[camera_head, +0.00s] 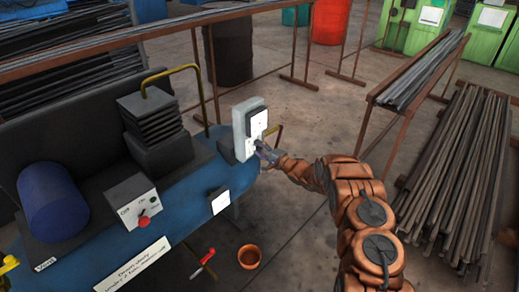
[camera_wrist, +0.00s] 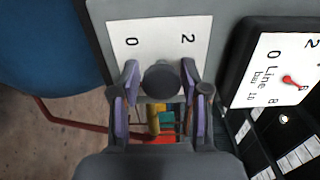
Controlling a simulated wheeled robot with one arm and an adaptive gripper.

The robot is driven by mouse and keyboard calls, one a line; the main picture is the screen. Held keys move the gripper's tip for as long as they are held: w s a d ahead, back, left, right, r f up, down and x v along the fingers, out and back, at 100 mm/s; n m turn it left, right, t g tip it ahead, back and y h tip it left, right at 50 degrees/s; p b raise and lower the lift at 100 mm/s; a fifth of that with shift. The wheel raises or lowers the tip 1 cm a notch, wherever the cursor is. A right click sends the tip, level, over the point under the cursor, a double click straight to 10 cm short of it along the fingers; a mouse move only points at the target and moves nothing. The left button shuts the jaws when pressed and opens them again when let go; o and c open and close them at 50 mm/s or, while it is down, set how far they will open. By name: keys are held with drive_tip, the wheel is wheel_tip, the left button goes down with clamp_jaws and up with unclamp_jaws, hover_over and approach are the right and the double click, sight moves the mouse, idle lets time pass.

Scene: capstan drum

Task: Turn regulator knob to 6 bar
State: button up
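The regulator knob (camera_wrist: 161,80) is a dark round knob on a white scale plate (camera_wrist: 120,38), where a 0 and a 2 show in the wrist view. The two fingers of my gripper (camera_wrist: 161,84) stand on either side of it, very close to its edges. I cannot tell whether they touch it. The line gauge (camera_wrist: 270,70), marked in bar, has a red needle, its exact reading unclear. In the head view my gripper (camera_head: 262,152) is at the lower part of the light grey regulator panel (camera_head: 240,130), and it hides the knob.
The panel stands at the end of a blue tank (camera_head: 175,205). A switch box with a red knob (camera_head: 143,220), a red-handled tool (camera_head: 203,262) and an orange pot (camera_head: 249,256) are nearby. Racked bars (camera_head: 420,72) and stacked bars (camera_head: 460,170) are to the right.

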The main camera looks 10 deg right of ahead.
drive_tip(key=shift+o, duration=1.1)
drive_tip(key=shift+a, duration=0.1)
drive_tip(key=shift+s, duration=0.1)
drive_tip(key=v, duration=1.2)
drive_tip(key=shift+r, duration=0.1)
